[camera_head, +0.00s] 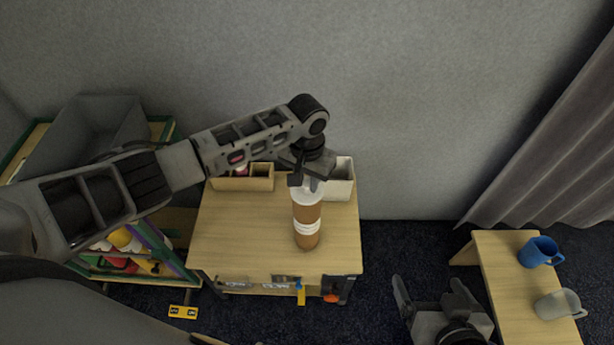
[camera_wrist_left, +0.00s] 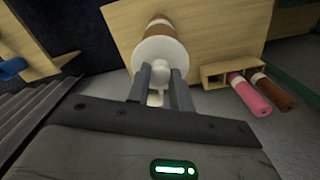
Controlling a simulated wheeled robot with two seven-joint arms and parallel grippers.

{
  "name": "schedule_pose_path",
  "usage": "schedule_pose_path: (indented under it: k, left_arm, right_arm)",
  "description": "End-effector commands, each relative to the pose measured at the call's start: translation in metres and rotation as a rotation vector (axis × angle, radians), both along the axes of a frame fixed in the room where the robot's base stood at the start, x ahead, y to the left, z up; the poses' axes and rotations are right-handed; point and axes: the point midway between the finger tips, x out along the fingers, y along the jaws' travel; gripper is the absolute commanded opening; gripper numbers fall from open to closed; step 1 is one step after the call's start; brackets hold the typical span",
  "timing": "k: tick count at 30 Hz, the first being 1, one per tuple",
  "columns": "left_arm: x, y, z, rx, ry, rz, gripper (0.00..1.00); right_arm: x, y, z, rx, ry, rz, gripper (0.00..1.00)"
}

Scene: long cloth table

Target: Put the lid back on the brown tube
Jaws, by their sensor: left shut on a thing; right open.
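The brown tube (camera_head: 307,218) with white bands stands upright on the wooden table, near its middle right. The white lid (camera_head: 306,196) is at the top of the tube; in the left wrist view the lid (camera_wrist_left: 158,52) covers the tube's top end, and a brown edge of the tube (camera_wrist_left: 160,24) shows behind it. I cannot tell whether the lid is fully seated. My left gripper (camera_head: 309,184) points down from above, its fingers (camera_wrist_left: 160,85) shut on the lid's small knob. My right gripper (camera_head: 431,284) is open and empty, low at the right, away from the table.
A wooden box (camera_head: 243,183) and a white box (camera_head: 340,182) stand at the table's back. Pink (camera_wrist_left: 250,95) and brown (camera_wrist_left: 272,92) rolls lie at the wooden box in the wrist view. A blue mug (camera_head: 537,254) and grey cup (camera_head: 556,305) stand on a side bench.

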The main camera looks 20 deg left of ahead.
Motion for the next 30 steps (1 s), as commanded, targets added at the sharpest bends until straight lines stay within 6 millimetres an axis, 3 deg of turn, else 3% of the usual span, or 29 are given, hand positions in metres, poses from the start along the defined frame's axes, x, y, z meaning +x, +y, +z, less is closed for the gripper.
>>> schedule_pose_path:
  k: [10, 11, 13, 19, 22, 30]
  left_arm:
    - [0.0001, -0.0001, -0.0001, 0.0, 0.0, 0.0, 0.01]
    - [0.0001, -0.0001, -0.0001, 0.0, 0.0, 0.0, 0.27]
    - [0.0001, -0.0001, -0.0001, 0.0, 0.0, 0.0, 0.47]
    - [0.0002, 0.0, 0.0, 0.0, -0.001, 0.0, 0.47]
    - [0.0001, 0.0, 0.0, 0.0, 0.0, 0.0, 0.69]
    - [0.0002, 0.0001, 0.0003, 0.0, -0.001, 0.0, 0.69]
  right_arm:
    - [0.0001, -0.0001, 0.0001, -0.001, 0.0, 0.001, 0.9]
    - [0.0001, -0.0001, 0.0001, -0.001, 0.0, 0.001, 0.9]
    - [0.0001, -0.0001, 0.0001, 0.0, 0.0, 0.0, 0.9]
    - [0.0001, -0.0001, 0.0001, -0.001, 0.0, 0.001, 0.9]
    - [0.0001, -0.0001, 0.0001, -0.001, 0.0, 0.001, 0.9]
    - [0.0006, -0.0007, 0.0009, -0.004, -0.002, 0.003, 0.9]
